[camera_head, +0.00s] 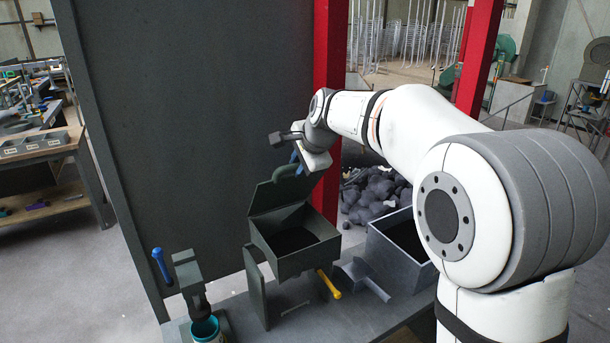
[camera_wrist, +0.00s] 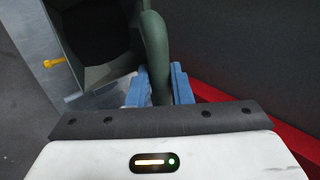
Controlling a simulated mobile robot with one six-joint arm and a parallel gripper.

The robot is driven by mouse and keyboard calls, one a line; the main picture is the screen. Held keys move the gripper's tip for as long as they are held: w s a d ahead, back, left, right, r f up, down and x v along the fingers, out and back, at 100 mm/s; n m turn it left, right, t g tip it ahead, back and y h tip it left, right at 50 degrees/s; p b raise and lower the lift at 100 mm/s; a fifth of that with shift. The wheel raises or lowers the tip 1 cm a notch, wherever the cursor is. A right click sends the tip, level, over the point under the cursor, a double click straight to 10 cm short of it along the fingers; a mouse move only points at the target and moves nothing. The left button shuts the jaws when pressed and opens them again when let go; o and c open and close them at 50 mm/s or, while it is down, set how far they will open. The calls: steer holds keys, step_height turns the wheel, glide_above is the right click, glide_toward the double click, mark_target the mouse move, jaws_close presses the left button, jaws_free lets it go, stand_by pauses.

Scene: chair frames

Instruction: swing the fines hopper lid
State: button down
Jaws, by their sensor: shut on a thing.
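The fines hopper (camera_head: 290,262) is a dark green box on the bench, with its dark mouth facing up. Its lid (camera_head: 268,198) stands raised at the back left, tilted up from the box, so the mouth is uncovered. A curved green handle (camera_head: 288,171) is on the lid's upper edge. My gripper (camera_head: 298,158) is at this handle. In the wrist view, the blue fingers (camera_wrist: 158,88) sit on both sides of the handle bar (camera_wrist: 156,45), shut on it. The hopper's mouth (camera_wrist: 98,35) shows beyond, at upper left. My wrist hides part of the fingertips in the head view.
A yellow handle (camera_head: 329,284) sticks out at the hopper's front right. A grey bin (camera_head: 385,254) and a scoop (camera_head: 362,278) are to the right. A blue-handled lever (camera_head: 160,264) and a teal cup (camera_head: 205,330) are at left. A dark panel (camera_head: 200,120) and red post (camera_head: 328,100) stand behind.

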steer(key=shift+w+a+r, duration=0.3)
steer(key=shift+w+r, duration=0.05)
steer(key=shift+w, duration=0.1)
steer(key=shift+w+a+r, duration=0.15)
steer(key=shift+w, duration=0.05)
steer(key=shift+w+a+r, duration=0.35)
steer(key=shift+w+a, duration=0.1)
steer(key=shift+w, duration=0.2)
steer(key=shift+w+a+r, duration=0.3)
steer(key=shift+w+a, duration=0.1)
steer(key=shift+w, duration=0.25)
steer(key=shift+w+a+r, duration=0.35)
steer(key=shift+w+a, duration=0.1)
steer(key=shift+w, duration=0.2)
steer(key=c, duration=1.2)
jaws_free()
steer(key=shift+c, duration=0.2)
